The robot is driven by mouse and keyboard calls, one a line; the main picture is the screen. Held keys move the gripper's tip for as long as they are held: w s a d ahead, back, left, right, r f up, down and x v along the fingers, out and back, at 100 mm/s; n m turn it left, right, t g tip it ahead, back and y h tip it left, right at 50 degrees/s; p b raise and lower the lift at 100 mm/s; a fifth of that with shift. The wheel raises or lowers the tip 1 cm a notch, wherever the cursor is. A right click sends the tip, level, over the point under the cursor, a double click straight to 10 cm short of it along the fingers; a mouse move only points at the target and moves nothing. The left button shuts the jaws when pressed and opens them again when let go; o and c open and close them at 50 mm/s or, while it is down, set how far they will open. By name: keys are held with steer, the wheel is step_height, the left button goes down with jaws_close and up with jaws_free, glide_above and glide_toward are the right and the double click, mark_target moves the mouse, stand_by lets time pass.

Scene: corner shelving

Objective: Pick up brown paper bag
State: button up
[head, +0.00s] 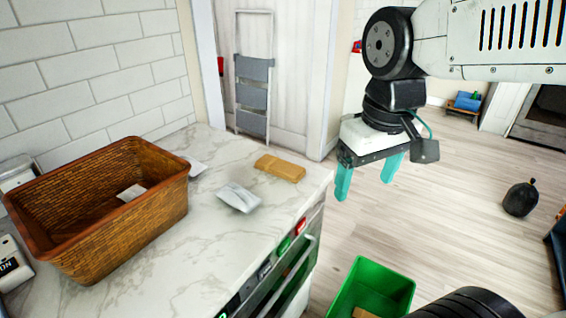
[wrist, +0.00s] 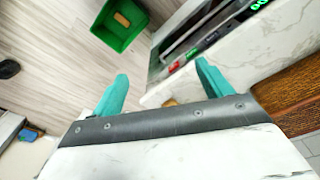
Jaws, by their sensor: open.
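A flat tan-brown packet (head: 280,168), which looks like the brown paper bag, lies on the marble counter near its far right edge. Another small brown piece (head: 365,313) lies inside the green bin and also shows in the wrist view (wrist: 122,19). My gripper (head: 366,186) is open and empty, with teal fingers pointing down, in the air to the right of the counter and apart from the packet. In the wrist view the open fingers (wrist: 161,72) have the counter edge beyond them; a bit of tan shows there, mostly hidden.
A brown wicker basket (head: 95,215) stands on the counter (head: 165,275) at left. A white packet (head: 238,197) lies near the tan one. The green bin (head: 395,292) is on the floor beside the counter. A black sack (head: 520,198) stands on open floor at right.

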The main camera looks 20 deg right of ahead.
steer(key=w+a+n, duration=0.2)
steer(key=w+n, duration=0.1)
steer(key=w, duration=1.4)
steer(key=n+g, duration=0.1)
steer(key=n, duration=0.2)
glide_above(280, 165)
steer(key=f, duration=0.9)
steer(key=shift+s+f, duration=0.1)
steer(key=shift+s, duration=0.15)
steer(key=shift+w+f, duration=0.2)
steer(key=shift+f, duration=0.1)
step_height(280, 165, down, 8)
steer(key=shift+w+r, duration=0.15)
steer(key=shift+r, duration=0.1)
steer(key=c, duration=1.1)
